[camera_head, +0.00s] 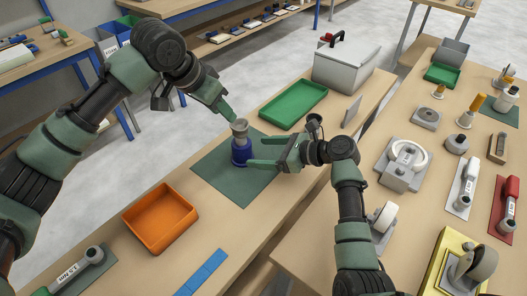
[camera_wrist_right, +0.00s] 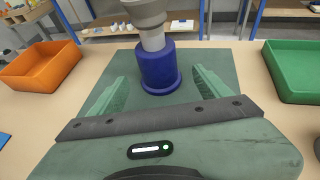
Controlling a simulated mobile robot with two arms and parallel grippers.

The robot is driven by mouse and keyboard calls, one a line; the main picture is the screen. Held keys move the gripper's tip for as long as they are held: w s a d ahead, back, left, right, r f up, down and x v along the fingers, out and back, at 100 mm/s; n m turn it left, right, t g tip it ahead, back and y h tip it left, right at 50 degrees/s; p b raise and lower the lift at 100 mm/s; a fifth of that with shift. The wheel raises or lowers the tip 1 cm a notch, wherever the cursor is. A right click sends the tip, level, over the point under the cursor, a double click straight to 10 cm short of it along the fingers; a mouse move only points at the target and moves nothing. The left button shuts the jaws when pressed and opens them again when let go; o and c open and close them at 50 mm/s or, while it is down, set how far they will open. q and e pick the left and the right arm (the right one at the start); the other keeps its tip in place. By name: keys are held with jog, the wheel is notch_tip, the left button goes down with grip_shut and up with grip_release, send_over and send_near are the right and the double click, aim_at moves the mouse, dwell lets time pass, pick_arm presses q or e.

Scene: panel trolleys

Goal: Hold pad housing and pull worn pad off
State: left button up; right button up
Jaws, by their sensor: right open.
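The blue pad housing (camera_head: 241,152) stands upright on a dark green mat (camera_head: 215,172). A grey cylindrical piece, which looks like the worn pad (camera_head: 239,128), rises from its top. In the right wrist view the blue housing (camera_wrist_right: 160,66) has a grey stem and a wider grey part (camera_wrist_right: 146,14) above it. My left gripper (camera_head: 231,117) points down at the grey piece from the upper left; whether its fingers close on it is not clear. My right gripper (camera_head: 262,152) is open and low, with its fingertips (camera_wrist_right: 158,84) on either side of the housing's near side, with gaps.
An orange bin (camera_head: 160,216) and a green tray (camera_head: 293,104) flank the mat on the bench. A grey lidded box (camera_head: 346,68) stands at the far end. A second bench at right (camera_head: 420,215) holds several tools and fixtures. A blue strip (camera_head: 203,272) lies at the front.

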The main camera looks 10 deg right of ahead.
aim_at(241, 152)
jog(key=shift+w+a+f, duration=0.1)
jog(key=shift+a+f, duration=0.05)
jog(key=shift+a, duration=0.3)
jog(key=x, duration=0.7)
grip_shut()
jog(key=c, duration=0.8)
grip_release()
jog(key=shift+d, duration=0.1)
jog(key=c, duration=0.8)
jog(key=shift+c, duration=0.2)
